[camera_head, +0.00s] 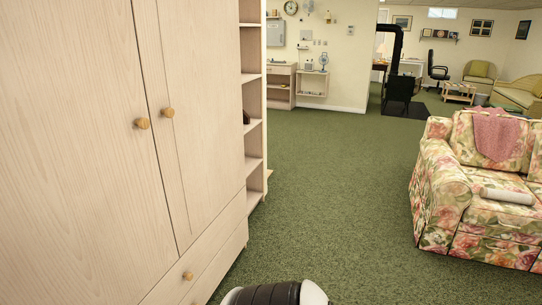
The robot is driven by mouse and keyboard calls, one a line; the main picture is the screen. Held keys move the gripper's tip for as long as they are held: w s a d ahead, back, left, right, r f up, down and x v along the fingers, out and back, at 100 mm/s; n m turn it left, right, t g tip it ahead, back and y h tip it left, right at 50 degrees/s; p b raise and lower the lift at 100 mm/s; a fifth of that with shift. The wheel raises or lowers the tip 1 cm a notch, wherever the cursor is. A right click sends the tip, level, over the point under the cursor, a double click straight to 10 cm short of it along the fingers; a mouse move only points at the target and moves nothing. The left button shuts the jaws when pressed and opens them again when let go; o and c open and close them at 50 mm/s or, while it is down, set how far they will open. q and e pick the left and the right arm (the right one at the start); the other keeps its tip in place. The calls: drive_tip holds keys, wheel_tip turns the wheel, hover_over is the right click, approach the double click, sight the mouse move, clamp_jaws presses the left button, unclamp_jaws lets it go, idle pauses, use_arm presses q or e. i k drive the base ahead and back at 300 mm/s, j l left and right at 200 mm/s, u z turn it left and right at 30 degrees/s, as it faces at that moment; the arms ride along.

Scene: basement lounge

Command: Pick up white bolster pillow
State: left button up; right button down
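A white bolster pillow (507,196) lies on the seat of a floral sofa (440,200) at the right of the head view. It is a pale cylinder lying on its side. No gripper touches it. Neither of my grippers is in view. A black and white rounded part at the bottom edge looks like a part of my own body.
A tall pale wooden wardrobe (75,130) with round knobs stands close on the left, with open shelves (253,120) beyond it. Green carpet (345,190) lies clear between wardrobe and sofa. A pink cloth (497,135) drapes over the sofa back. A dark stove (396,90) stands farther back.

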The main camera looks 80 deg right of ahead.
sight(505, 195)
drive_tip(key=z, duration=4.35)
drive_tip(key=i+u, duration=0.3)
drive_tip(key=i, duration=0.35)
drive_tip(key=i+l+u, duration=0.1)
drive_tip(key=i+u, duration=0.15)
drive_tip(key=i, duration=0.85)
drive_tip(key=i+j+z, duration=0.15)
drive_tip(key=i, duration=0.3)
drive_tip(key=i+j, duration=0.1)
drive_tip(key=i, duration=0.4)
drive_tip(key=i+j+z, duration=0.15)
drive_tip(key=i, duration=0.3)
drive_tip(key=i+l+z, duration=0.15)
drive_tip(key=i+z, duration=0.75)
drive_tip(key=i+l+u, duration=0.45)
drive_tip(key=i+l, duration=0.4)
